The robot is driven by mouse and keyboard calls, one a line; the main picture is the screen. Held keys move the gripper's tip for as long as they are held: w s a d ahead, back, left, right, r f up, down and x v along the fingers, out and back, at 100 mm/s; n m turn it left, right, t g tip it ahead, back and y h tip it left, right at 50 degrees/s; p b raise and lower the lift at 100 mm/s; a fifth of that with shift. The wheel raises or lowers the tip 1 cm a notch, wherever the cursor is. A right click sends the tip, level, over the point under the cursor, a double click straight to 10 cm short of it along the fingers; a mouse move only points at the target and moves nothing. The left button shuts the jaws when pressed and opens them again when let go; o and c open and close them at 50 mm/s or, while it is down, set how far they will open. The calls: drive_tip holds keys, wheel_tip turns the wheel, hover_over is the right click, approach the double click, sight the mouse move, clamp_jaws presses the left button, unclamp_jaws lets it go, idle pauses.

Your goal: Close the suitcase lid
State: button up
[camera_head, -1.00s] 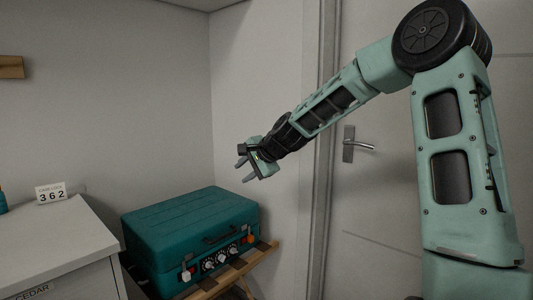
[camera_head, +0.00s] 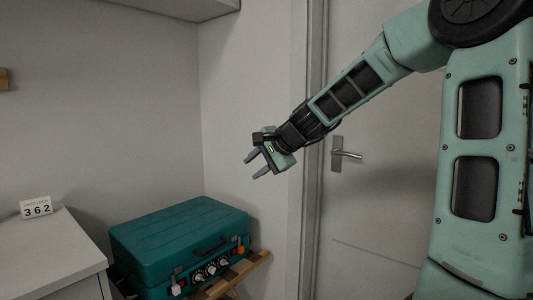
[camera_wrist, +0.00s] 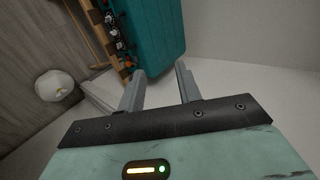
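A teal suitcase (camera_head: 180,240) lies flat on a wooden slatted stand at the lower middle of the head view. Its lid (camera_head: 175,222) is down on the base, with no gap that I can make out. Dials, latches and a dark handle are on its front side. The suitcase also shows at the top of the wrist view (camera_wrist: 158,30). My gripper (camera_head: 257,166) is above and to the right of the suitcase, apart from it. Its two fingers are spread with nothing between them, as the wrist view (camera_wrist: 160,88) also shows.
The wooden stand (camera_head: 250,265) sticks out right of the suitcase. A grey cabinet (camera_head: 50,250) with a "362" card (camera_head: 36,207) stands at left. A door with a handle (camera_head: 343,154) is behind my arm. A white round object (camera_wrist: 54,85) is on the floor.

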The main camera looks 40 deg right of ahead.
drive_tip(key=shift+p+v, duration=2.35)
drive_tip(key=shift+p, duration=0.5)
